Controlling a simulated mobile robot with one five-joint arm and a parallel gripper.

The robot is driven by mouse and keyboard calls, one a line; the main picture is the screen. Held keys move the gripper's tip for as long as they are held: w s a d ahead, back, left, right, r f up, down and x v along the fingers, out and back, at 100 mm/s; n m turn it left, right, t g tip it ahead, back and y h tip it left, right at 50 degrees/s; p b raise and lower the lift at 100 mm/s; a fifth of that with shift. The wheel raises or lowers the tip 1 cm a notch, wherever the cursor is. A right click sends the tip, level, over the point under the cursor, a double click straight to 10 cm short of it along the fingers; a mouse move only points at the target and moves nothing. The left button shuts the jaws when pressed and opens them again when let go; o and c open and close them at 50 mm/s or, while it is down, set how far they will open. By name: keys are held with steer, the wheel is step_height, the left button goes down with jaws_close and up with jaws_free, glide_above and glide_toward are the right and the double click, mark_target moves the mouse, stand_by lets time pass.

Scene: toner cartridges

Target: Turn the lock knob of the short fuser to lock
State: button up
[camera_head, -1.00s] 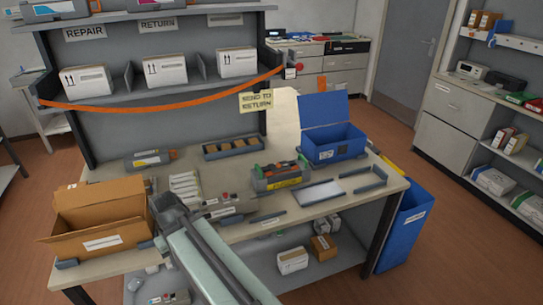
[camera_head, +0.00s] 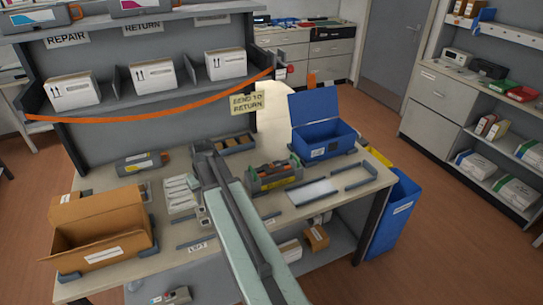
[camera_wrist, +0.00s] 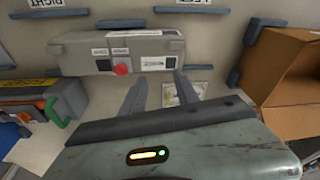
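The short fuser is a long grey box (camera_wrist: 150,48) lying on the bench, near the top of the wrist view. Its red lock knob (camera_wrist: 122,69) is on the side facing my gripper, beside small black and white labels that appear upside down. I cannot tell which way the knob is turned. My gripper (camera_wrist: 161,77) has its two grey fingers apart with nothing between them. The fingertips are just short of the fuser's near side, to the right of the knob in the picture. In the head view my arm hides most of the fuser and the gripper.
An open cardboard box (camera_wrist: 290,70) is right in the wrist view. A grey unit with a green handle (camera_wrist: 57,132) is at left. Low dark rails and a LEFT label (camera_head: 197,247) mark the bench. A blue open bin (camera_head: 325,142) stands at the bench's back right.

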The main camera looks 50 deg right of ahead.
steer(key=d+r+m+t+p, duration=0.1)
steer(key=d+r, duration=0.1)
steer(key=d, duration=1.5)
steer(key=m+t+h+p, duration=0.1)
steer(key=m+h, duration=0.1)
glide_toward(272, 164)
steer(key=b+x, duration=0.7)
steer(key=x, duration=0.1)
steer(key=shift+a+f, duration=0.1)
steer(key=shift+f, duration=0.05)
